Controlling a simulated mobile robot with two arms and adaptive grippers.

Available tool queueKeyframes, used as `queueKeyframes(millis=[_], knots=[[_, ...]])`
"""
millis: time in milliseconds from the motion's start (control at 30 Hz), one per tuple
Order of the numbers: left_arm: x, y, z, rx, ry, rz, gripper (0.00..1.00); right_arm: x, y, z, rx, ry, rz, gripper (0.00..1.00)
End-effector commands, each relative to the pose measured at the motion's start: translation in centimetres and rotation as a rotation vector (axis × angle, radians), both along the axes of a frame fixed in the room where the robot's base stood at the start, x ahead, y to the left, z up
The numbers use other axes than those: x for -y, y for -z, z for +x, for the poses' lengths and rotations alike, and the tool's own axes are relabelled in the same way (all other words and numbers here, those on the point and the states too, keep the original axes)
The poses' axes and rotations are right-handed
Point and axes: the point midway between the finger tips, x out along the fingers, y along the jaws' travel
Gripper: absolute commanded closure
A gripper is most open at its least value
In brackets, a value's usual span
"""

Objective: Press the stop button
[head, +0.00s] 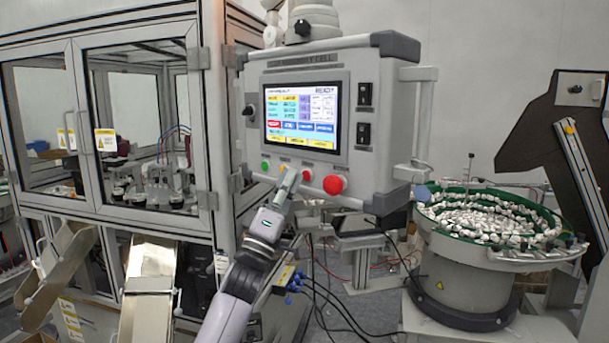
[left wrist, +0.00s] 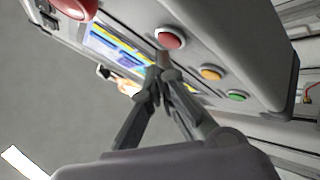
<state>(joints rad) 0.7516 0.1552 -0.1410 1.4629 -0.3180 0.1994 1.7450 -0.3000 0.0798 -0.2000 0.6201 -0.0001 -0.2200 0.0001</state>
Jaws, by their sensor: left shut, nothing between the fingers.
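The control panel (head: 384,82) carries a row of buttons under its screen. A green button (head: 265,165) is at the left, a small red button (head: 307,175) is farther right, and a large red mushroom button (head: 334,184) is at the right end. My left gripper (head: 289,173) is shut and empty, its tip in front of the panel, left of the small red button. In the left wrist view, the fingertips (left wrist: 163,66) point near the small red button (left wrist: 170,38); contact cannot be told. The orange button (left wrist: 211,72) shows there but is hidden in the head view. My right gripper is out of view.
A lit screen (head: 300,117) and two black switches (head: 364,94) are above the buttons. A glazed machine enclosure (head: 205,140) stands left. A bowl feeder (head: 460,262) full of white caps is at the right. Cables hang below the panel.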

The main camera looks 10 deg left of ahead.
Motion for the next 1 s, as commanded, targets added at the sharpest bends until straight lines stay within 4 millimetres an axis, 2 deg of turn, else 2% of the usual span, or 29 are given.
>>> queueKeyframes(millis=[233, 733, 1000], knots=[[-0.4, -0.1, -0.6, -0.001, -0.001, 0.001, 1.0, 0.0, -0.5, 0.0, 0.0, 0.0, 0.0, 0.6], [-2.7, -0.1, -4.8, -0.001, -0.001, 0.001, 1.0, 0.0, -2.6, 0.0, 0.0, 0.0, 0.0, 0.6], [-2.9, 0.0, -5.3, 0.0, -0.001, -0.001, 1.0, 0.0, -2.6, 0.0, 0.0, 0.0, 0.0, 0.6]])
